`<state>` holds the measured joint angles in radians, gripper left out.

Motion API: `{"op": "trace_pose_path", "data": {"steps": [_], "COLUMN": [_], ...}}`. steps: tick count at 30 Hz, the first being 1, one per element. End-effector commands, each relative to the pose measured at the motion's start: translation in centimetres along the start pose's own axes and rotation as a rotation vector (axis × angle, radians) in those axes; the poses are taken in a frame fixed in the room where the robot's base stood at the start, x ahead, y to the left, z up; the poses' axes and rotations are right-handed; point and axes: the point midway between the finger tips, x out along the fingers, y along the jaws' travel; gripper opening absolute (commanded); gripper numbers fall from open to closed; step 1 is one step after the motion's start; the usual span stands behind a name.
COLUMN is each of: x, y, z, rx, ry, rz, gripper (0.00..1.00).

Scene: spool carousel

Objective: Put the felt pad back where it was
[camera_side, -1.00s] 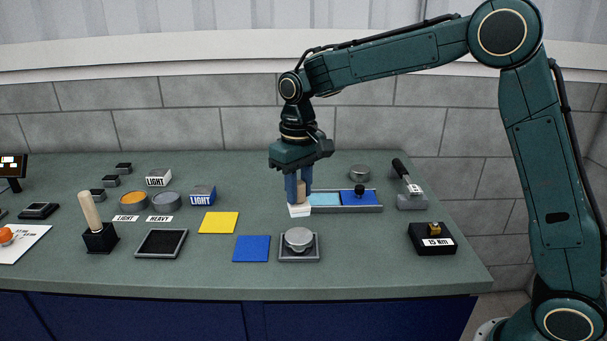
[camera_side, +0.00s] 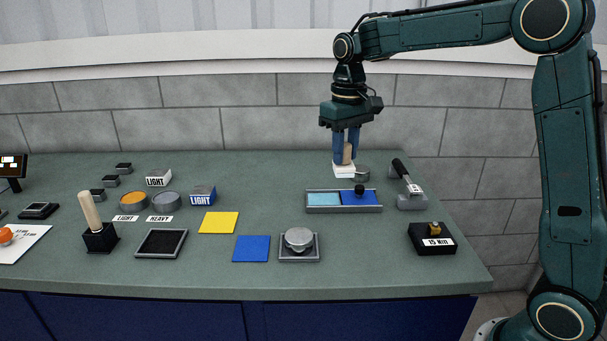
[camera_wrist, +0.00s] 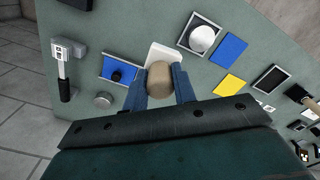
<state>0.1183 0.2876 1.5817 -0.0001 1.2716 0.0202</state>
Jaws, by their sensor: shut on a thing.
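The felt pad is a white slab (camera_side: 343,171) with a tan wooden grip (camera_side: 348,154). My gripper (camera_side: 346,157) is shut on the grip, with the pad's white face below the fingers. The pad is behind the blue two-part tray (camera_side: 343,209), just left of a small grey round puck (camera_side: 363,173). I cannot tell whether it touches the table. In the wrist view the white slab (camera_wrist: 164,52) shows beyond the wooden grip (camera_wrist: 159,82), between the fingers, and the puck (camera_wrist: 103,99) is apart from it.
A black-handled tool (camera_side: 410,196) and a black block labelled 15 Nm (camera_side: 432,239) stand at the right. A grey disc on a square base (camera_side: 299,243), a blue sheet (camera_side: 251,249) and a yellow sheet (camera_side: 218,222) lie in front. The back middle of the table is clear.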

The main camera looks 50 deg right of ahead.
Motion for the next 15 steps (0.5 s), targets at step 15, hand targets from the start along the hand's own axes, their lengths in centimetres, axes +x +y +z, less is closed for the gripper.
{"op": "trace_pose_path", "data": {"steps": [15], "x": [-2.2], "y": [4.3], "z": [1.6], "rx": [0.057], "ry": [0.0], "rz": [0.0], "gripper": [0.05]}}
